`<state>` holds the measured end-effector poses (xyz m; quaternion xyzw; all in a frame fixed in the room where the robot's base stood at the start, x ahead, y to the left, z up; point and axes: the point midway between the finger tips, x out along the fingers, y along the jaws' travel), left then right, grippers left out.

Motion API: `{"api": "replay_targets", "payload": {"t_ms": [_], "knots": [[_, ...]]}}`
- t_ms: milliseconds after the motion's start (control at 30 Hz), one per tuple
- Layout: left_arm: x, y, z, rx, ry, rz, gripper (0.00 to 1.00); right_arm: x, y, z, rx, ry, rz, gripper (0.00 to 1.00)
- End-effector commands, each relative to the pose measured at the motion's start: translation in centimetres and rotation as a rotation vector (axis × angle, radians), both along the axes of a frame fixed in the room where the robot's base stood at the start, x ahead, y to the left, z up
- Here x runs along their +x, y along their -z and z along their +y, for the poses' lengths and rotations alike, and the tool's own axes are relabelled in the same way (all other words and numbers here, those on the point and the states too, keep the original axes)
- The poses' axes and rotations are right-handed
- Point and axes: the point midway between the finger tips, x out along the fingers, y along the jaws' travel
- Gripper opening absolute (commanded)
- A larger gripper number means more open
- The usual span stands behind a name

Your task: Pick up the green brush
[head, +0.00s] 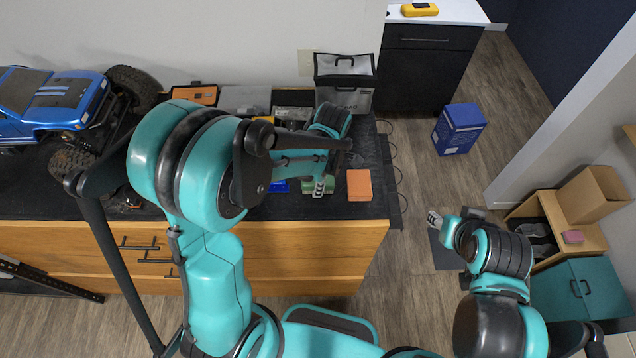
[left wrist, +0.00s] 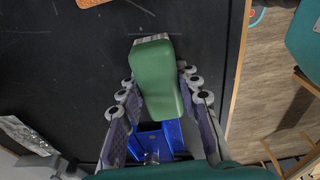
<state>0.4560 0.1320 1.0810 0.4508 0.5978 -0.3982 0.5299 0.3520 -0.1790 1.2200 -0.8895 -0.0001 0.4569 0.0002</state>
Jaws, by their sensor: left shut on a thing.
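The green brush (left wrist: 155,78) lies between the two fingers of my left gripper (left wrist: 163,100) in the left wrist view, with pale bristles at its far end. The fingers are closed against its sides. In the head view, the left gripper (head: 321,187) is low over the black worktop, and a small part of the green brush (head: 308,187) shows beside it. The arm hides some of the worktop there. My right gripper (head: 435,219) hangs over the floor, away from the bench; its finger opening is too small to judge.
An orange block (head: 359,185) sits right of the left gripper. A blue item (head: 279,187) lies left of it, and a blue item (left wrist: 165,138) shows below the brush. A blue truck (head: 52,100) and a black-topped bin (head: 345,85) stand on the worktop (head: 372,208).

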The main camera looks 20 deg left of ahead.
Motion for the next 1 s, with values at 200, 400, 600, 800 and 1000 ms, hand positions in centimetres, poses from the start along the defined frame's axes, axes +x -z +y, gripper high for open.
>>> {"api": "replay_targets", "payload": {"t_ms": [200,400,600,800,1000], "knots": [[-0.1,0.2,0.0,-0.001,0.000,0.001,0.00,0.0,0.1,0.0,0.000,0.000,0.000,0.40],[-0.1,-0.4,0.0,-0.002,0.000,0.002,0.00,0.0,-0.7,0.0,0.000,0.000,0.000,0.40],[-0.1,-3.4,0.0,-0.001,0.000,0.001,0.00,0.0,-1.1,0.0,0.000,0.000,0.000,0.40],[0.6,-6.4,-3.3,-0.001,0.007,0.001,0.00,0.0,-1.3,0.0,0.000,0.000,0.000,0.40],[1.4,-9.0,-7.6,0.000,0.006,0.001,0.00,0.0,-1.4,0.0,0.000,0.000,0.000,0.40]]}}
